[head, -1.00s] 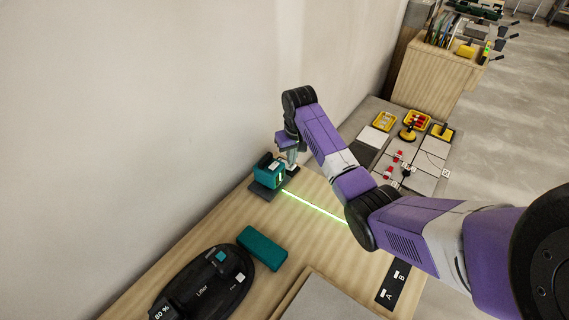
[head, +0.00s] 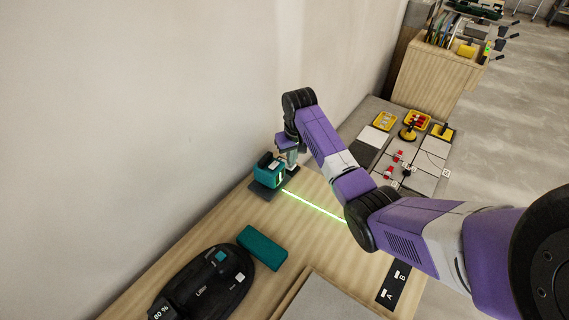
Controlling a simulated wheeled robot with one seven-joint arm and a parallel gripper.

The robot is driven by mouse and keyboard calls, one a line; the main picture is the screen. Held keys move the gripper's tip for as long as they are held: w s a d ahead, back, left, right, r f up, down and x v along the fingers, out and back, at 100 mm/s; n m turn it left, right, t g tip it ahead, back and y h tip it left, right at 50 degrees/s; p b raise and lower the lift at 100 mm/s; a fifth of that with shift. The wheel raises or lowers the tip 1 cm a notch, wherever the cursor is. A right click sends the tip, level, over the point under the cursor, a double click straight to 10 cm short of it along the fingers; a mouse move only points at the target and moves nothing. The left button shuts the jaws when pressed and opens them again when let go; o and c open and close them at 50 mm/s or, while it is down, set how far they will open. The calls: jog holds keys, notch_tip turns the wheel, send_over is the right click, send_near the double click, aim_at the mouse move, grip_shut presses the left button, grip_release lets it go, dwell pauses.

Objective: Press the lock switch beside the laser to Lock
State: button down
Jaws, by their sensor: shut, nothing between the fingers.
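The teal laser (head: 268,172) stands on a dark base plate (head: 263,191) on the wooden bench near the wall. It throws a green line across the bench to the right. My gripper (head: 291,168) is shut and points down just right of the laser, over a small dark piece on the bench beside it. The lock switch cannot be made out clearly; the gripper hides that spot, and I cannot tell whether the fingers touch it.
A teal block (head: 261,248) and a black device marked "Liter" (head: 206,285) lie nearer on the bench. A black A/B strip (head: 393,284) lies at the right. Tiles with red and yellow tools (head: 417,160) lie beyond my arm. The wall runs close along the left.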

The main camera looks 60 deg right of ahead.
jog(key=shift+f+b, duration=0.3)
jog(key=shift+f, duration=0.25)
jog(key=shift+r, duration=0.1)
notch_tip(320, 180, up, 7)
jog(key=p, duration=0.7)
dwell(0.4)
dwell(0.5)
